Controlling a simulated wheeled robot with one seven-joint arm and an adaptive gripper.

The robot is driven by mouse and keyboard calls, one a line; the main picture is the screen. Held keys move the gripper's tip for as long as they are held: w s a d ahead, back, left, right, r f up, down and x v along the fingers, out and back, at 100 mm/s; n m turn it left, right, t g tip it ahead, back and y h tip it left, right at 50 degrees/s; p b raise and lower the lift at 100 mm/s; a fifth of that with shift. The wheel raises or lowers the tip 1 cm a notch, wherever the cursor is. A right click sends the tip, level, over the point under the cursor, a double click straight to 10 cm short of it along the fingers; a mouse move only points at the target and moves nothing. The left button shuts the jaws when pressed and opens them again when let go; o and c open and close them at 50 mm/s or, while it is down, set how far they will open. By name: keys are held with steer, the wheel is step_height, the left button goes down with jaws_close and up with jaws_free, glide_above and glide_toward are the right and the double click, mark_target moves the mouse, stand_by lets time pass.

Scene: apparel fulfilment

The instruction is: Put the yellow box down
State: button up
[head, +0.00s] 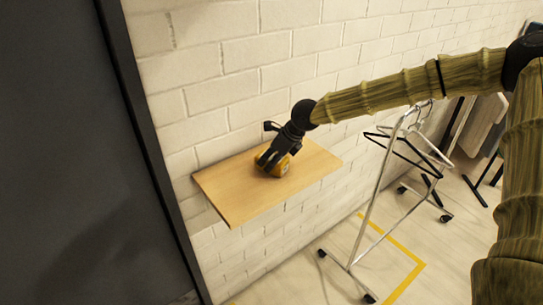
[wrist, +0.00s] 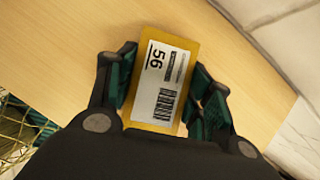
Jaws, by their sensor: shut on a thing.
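The yellow box (wrist: 188,44) is between the two fingers of my gripper (wrist: 160,92) in the wrist view. Its face carries a white label (wrist: 162,82) with "56" and a barcode. My gripper is shut on the box, with a finger on each side. In the head view, my gripper (head: 270,163) points down over a wooden wall shelf (head: 235,200), and part of the yellow box (head: 283,168) shows beside the fingers. The box is at or just above the shelf top; I cannot tell if it touches.
The shelf is otherwise bare, with free room around the box. A white brick wall (head: 225,95) stands behind it. A dark panel (head: 60,150) is at the left. A chrome clothes rack (head: 372,200) with hangers stands to the right, near yellow floor tape (head: 405,283).

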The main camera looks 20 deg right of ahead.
steer(key=shift+f, duration=0.1)
steer(key=o, duration=1)
steer(key=shift+o, duration=0.2)
steer(key=b+v, duration=0.2)
steer(key=v, duration=1)
